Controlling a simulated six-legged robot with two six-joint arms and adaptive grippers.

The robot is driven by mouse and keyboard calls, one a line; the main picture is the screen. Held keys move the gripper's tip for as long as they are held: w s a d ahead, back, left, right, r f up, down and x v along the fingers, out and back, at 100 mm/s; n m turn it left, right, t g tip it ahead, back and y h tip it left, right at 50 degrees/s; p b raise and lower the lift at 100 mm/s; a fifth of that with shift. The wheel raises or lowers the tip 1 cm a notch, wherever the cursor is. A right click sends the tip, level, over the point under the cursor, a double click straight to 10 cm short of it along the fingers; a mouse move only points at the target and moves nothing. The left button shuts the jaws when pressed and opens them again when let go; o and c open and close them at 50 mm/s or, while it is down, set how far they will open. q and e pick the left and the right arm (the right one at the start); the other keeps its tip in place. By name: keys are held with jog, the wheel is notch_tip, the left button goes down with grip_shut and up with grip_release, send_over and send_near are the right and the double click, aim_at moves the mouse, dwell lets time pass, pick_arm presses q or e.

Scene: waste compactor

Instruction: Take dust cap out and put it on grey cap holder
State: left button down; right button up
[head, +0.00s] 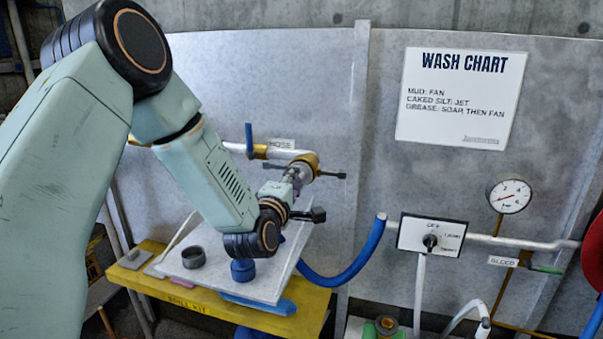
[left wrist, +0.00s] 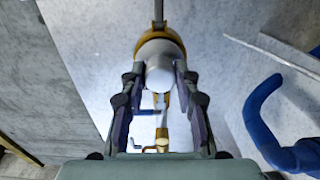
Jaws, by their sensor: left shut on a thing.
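My left gripper (head: 296,182) reaches the brass fitting (head: 313,160) at the end of the pipe labelled HOSE. In the left wrist view its two fingers (left wrist: 159,82) are shut on a pale, round dust cap (left wrist: 159,76). The cap sits against the brass ring (left wrist: 160,48); I cannot tell whether it is seated or loose. A dark grey ring-shaped cap holder (head: 194,258) stands on the white board at the lower left, and appears empty. A blue holder (head: 243,270) stands right of it, below my wrist. My right gripper is not in view.
The white board (head: 272,285) lies tilted on a yellow bench (head: 205,308). A blue hose (head: 350,268) curves right of it. A control box (head: 432,235) and a pressure gauge (head: 509,194) are on the wall at right, below a wash chart (head: 460,97).

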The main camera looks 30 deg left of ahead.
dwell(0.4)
pick_arm(q)
jog(key=v, duration=0.6)
jog(key=shift+s+p, duration=0.25)
jog(key=shift+p, duration=0.15)
dwell(1.0)
jog(key=shift+d, duration=0.1)
